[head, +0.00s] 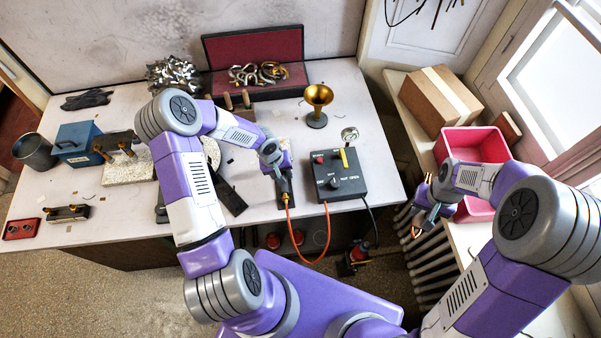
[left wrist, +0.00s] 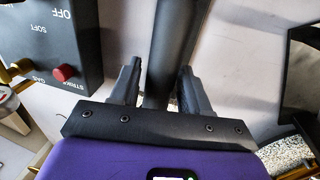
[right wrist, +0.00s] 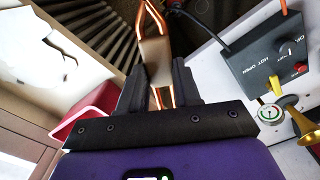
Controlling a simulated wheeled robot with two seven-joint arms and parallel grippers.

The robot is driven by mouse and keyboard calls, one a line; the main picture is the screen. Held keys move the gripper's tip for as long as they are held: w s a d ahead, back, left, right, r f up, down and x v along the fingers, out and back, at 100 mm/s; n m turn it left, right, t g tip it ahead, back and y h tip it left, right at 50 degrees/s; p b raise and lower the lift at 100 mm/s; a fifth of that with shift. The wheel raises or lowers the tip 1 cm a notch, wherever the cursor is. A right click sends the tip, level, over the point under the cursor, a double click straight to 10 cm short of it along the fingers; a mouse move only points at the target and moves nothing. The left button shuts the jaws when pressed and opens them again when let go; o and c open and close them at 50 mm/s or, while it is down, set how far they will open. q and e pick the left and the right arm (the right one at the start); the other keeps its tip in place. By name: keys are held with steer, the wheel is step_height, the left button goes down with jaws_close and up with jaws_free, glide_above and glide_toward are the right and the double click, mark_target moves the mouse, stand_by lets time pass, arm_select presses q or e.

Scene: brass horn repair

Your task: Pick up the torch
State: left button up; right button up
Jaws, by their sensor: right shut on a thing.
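The torch (head: 285,199) is a black handle on the bench with an orange hose running from its near end to the black control box (head: 340,175). My left gripper (head: 282,176) is right over it and hides part of it. In the left wrist view the torch's dark cylinder (left wrist: 171,40) passes between the spread fingers of my left gripper (left wrist: 160,70). My right gripper (head: 424,212) is off the bench's right side. In the right wrist view it (right wrist: 161,68) is shut on copper-coloured tongs with a tan middle (right wrist: 155,50).
A brass bell (head: 318,97) stands behind the control box. A red-lined case (head: 255,62) is at the back. A pink bin (head: 470,140) and brown boxes (head: 438,100) are on the right sill. A blue box (head: 76,140) and a grey bucket (head: 37,150) are at left.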

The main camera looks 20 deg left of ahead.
arm_select(q)
steer(key=c, duration=0.7)
